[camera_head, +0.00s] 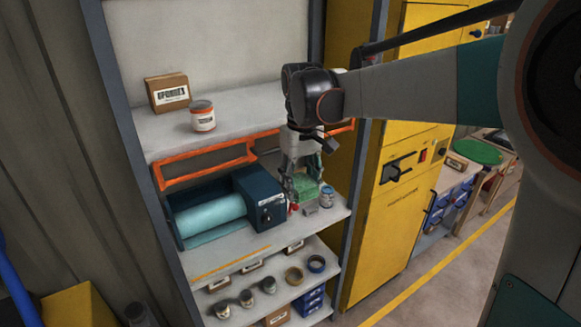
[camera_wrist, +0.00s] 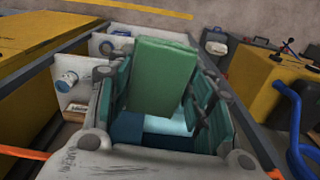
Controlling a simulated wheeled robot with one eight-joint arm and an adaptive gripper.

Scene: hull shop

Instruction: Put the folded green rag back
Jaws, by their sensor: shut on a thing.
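The folded green rag (camera_head: 306,188) is at the right part of the middle shelf (camera_head: 318,227), between the fingers of my gripper (camera_head: 302,178). In the wrist view the rag (camera_wrist: 162,76) is a flat green block filling the gap between the two teal-padded fingers of my gripper (camera_wrist: 158,92). My gripper is shut on it and points down in front of the orange rail. Whether the rag's underside touches the shelf or hangs above it I cannot tell.
A dark blue box (camera_head: 262,196) with a teal roll (camera_head: 211,216) is close left of my gripper. A small can (camera_head: 327,196) stands close right, with a grey block (camera_head: 311,210) in front. An orange rail (camera_head: 205,165) crosses above. The yellow cabinet (camera_head: 392,220) is to the right.

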